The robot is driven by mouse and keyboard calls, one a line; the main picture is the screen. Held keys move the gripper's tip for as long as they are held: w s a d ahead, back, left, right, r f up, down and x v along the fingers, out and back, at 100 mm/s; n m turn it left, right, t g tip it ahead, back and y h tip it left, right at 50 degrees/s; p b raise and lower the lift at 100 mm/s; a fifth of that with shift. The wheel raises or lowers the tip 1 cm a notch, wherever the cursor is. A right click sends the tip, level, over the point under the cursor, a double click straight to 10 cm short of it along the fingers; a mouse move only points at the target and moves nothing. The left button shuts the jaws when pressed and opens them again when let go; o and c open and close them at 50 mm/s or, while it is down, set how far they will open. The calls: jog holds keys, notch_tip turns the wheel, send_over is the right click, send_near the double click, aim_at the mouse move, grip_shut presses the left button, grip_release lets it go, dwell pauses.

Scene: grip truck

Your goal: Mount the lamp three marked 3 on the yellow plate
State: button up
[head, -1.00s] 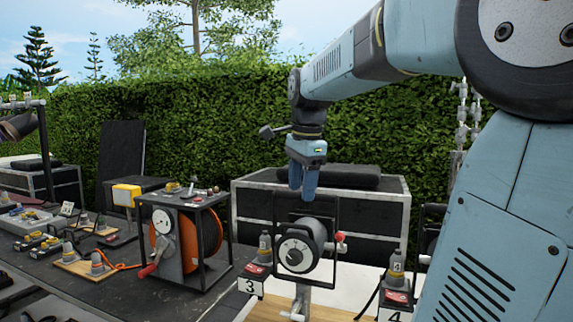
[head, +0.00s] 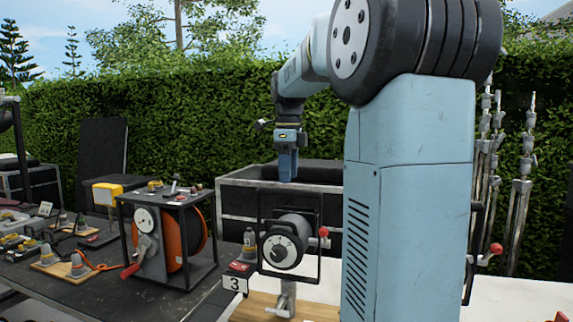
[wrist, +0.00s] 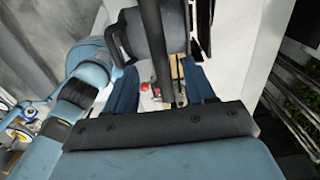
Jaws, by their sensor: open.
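Lamp three (head: 288,240) is a dark round lamp in a black square yoke frame. It stands upright on a metal stand over a wooden board, beside a white card marked 3 (head: 235,284). It has a red knob at its right side. My gripper (head: 287,178) points down just above the lamp's frame, open and empty. The wrist view shows its blue fingers apart (wrist: 162,88), with a dark rounded body and bar, seemingly the lamp and its frame, near and between them. I cannot make out a yellow plate.
An orange cable reel (head: 168,242) in a black frame stands on the dark table to the left. A yellow box (head: 107,193) is behind it. A black case (head: 235,205) stands behind the lamp. Metal stands (head: 525,185) are at the right. My arm hides the middle right.

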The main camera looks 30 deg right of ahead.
aim_at(289, 193)
jog(key=shift+f, duration=3.15)
grip_shut()
jog(key=shift+r, duration=3.8)
jog(key=shift+a, duration=0.1)
